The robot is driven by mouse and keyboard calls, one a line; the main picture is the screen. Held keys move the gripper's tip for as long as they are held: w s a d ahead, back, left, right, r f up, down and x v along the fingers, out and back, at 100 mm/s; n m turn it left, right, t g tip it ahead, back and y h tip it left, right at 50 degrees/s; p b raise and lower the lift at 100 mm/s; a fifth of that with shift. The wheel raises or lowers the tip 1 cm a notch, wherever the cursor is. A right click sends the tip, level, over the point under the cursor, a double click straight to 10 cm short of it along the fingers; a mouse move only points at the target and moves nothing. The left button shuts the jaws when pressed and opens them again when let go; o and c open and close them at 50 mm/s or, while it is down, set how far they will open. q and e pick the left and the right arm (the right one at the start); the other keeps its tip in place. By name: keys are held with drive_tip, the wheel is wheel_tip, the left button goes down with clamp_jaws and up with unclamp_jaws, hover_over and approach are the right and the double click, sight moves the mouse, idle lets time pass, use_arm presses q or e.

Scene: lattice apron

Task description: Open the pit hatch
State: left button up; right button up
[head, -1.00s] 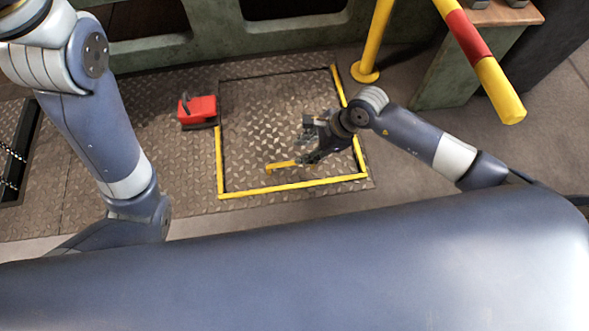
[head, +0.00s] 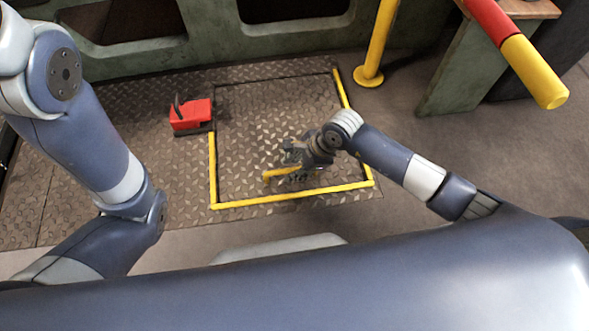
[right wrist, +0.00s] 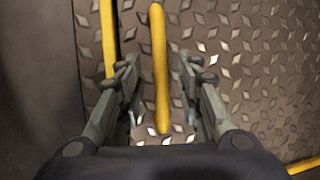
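The pit hatch (head: 255,125) is a diamond-plate panel in the floor, lying flat, with yellow strips along parts of its edge. A yellow bar handle (head: 270,175) is on the hatch near its front edge. My right gripper (head: 288,165) is over the handle. In the right wrist view the handle (right wrist: 160,60) runs between the two open fingers (right wrist: 163,100), with a gap on both sides. Whether the fingers are down around it or still above it I cannot tell. My left gripper is out of view; only the left arm shows.
A red box-like device (head: 190,114) with a dark lever stands on the plate left of the hatch. A yellow post (head: 378,45) rises behind it on the right. A red and yellow bar (head: 530,65) crosses the upper right. Green framework (head: 240,40) stands behind.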

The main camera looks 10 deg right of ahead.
drive_tip(key=shift+f, duration=0.15)
clamp_jaws()
